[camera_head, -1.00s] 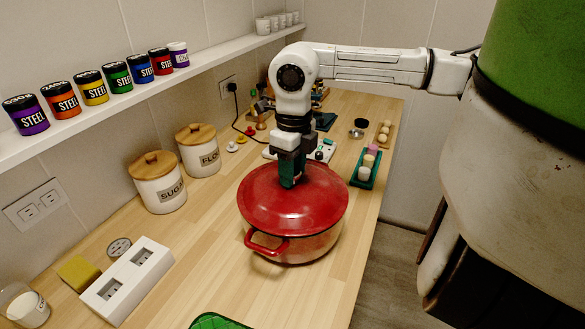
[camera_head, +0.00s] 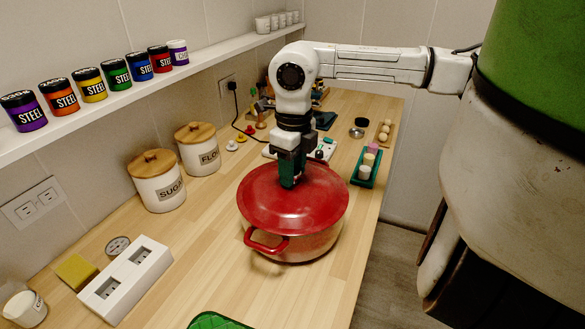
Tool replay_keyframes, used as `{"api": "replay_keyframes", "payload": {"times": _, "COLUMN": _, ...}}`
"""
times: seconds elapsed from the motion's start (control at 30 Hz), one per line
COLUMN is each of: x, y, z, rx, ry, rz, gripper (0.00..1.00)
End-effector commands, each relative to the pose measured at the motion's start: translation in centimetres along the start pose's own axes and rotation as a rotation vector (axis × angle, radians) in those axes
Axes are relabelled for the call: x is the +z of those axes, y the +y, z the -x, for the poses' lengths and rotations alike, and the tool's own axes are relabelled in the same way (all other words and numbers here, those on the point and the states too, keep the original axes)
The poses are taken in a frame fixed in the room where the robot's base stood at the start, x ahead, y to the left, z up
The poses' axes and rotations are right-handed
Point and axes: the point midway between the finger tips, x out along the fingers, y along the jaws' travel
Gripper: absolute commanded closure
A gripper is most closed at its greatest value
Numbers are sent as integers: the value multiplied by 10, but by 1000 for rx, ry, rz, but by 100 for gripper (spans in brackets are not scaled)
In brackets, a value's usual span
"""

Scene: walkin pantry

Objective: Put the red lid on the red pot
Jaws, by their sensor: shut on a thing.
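The red pot (camera_head: 318,247) stands on the wooden counter, with a red loop handle on its near left side. The round red lid (camera_head: 265,208) lies over the pot's mouth and covers it. The lid looks level, and I see no clear gap between it and the rim. My gripper (camera_head: 288,184) points down at the middle of the lid, shut on the lid's knob, which its fingers hide. The far side of the rim is hidden behind the lid.
Sugar (camera_head: 158,188) and flour (camera_head: 199,155) canisters stand left along the wall. A white double-socket block (camera_head: 125,280) lies front left. A green tray (camera_head: 366,172) with small pieces is behind right. The counter in front of the pot is mostly clear.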

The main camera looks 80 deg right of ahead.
Motion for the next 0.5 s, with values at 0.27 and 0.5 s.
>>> {"api": "replay_keyframes", "payload": {"times": 0.27, "x": 0, "y": 0, "z": 1, "rx": 0, "ry": -1, "rz": 0, "gripper": 36}}
{"api": "replay_keyframes", "payload": {"times": 0.5, "x": 0, "y": 0, "z": -1, "rx": 0, "ry": 1, "rz": 0, "gripper": 31}}
